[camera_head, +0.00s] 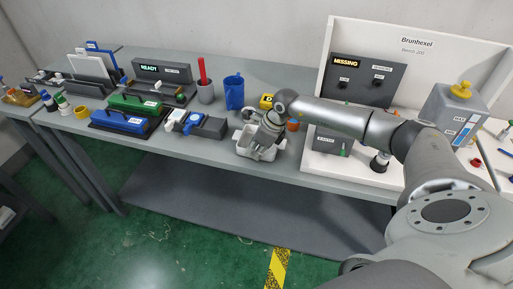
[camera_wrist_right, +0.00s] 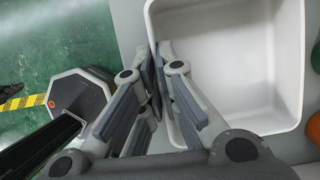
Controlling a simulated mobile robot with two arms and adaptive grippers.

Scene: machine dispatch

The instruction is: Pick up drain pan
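The drain pan is a white, open, rectangular tray (camera_head: 243,147) near the front edge of the table, below my right gripper (camera_head: 265,132). In the right wrist view the pan (camera_wrist_right: 235,60) fills the upper right and looks empty. My right gripper (camera_wrist_right: 159,72) has its fingers at the pan's left wall, one on each side, closed together on it. The gripped part of the wall is hidden by the fingers. I cannot tell whether the pan rests on the table or is slightly raised. My left gripper is not in view.
A blue cup (camera_head: 234,92), a grey cup with a red rod (camera_head: 205,92) and a yellow item (camera_head: 266,101) stand behind and left. The white Brunhexel station (camera_head: 405,42) is on the right. An orange round item (camera_head: 293,126) is close beside the pan. The table's front edge is near.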

